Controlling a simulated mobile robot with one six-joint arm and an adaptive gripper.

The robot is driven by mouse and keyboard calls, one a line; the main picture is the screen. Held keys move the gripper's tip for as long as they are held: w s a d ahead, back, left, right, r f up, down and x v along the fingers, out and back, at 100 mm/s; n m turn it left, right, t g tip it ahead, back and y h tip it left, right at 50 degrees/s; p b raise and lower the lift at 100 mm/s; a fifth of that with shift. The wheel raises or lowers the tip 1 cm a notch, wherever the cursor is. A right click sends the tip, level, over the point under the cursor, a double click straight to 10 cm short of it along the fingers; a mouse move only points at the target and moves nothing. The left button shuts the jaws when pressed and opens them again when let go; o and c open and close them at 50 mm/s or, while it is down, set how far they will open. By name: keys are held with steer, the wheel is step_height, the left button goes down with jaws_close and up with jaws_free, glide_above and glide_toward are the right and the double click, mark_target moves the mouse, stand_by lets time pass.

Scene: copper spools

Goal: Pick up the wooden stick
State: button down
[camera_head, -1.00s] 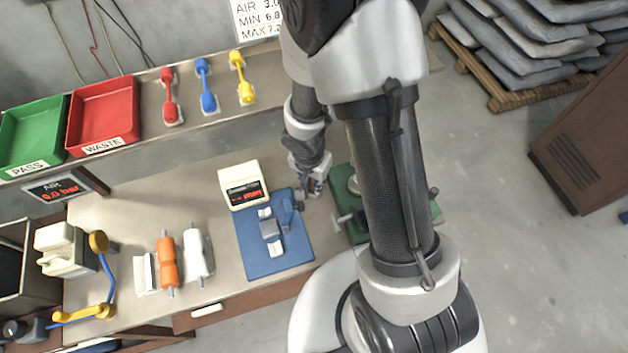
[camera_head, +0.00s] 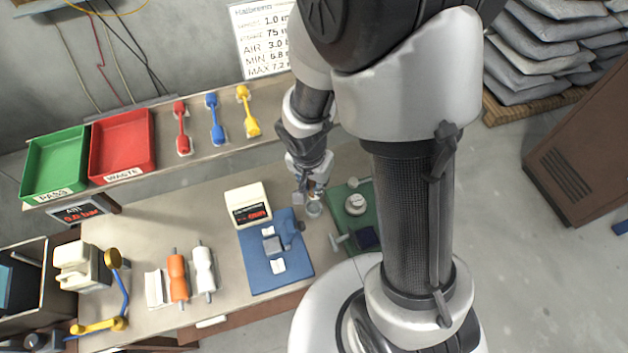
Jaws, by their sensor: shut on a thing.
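My gripper (camera_head: 307,194) is over the workbench, between the blue fixture plate and the green board. It is shut on a small tan piece (camera_head: 317,188), seemingly the wooden stick. Most of the stick is hidden by the fingers, and its length and tilt cannot be told. A small round grey cup-like thing (camera_head: 314,209) shows just below the fingers; whether the stick touches it cannot be told.
A blue plate (camera_head: 293,272) with a grey fixture and a white display box (camera_head: 248,205) are left of the gripper. A green board (camera_head: 347,195) with parts is to the right. A shelf with trays runs behind.

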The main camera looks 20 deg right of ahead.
steer(key=s+a+b, duration=0.2)
steer(key=s+b, duration=0.6)
steer(key=s+a+b, duration=0.3)
steer(key=s+b, duration=0.4)
steer(key=b, duration=0.2)
steer(key=shift+s+a, duration=0.25)
steer(key=shift+s, duration=0.1)
steer(key=shift+w+f, duration=0.1)
steer(key=shift+f, duration=0.1)
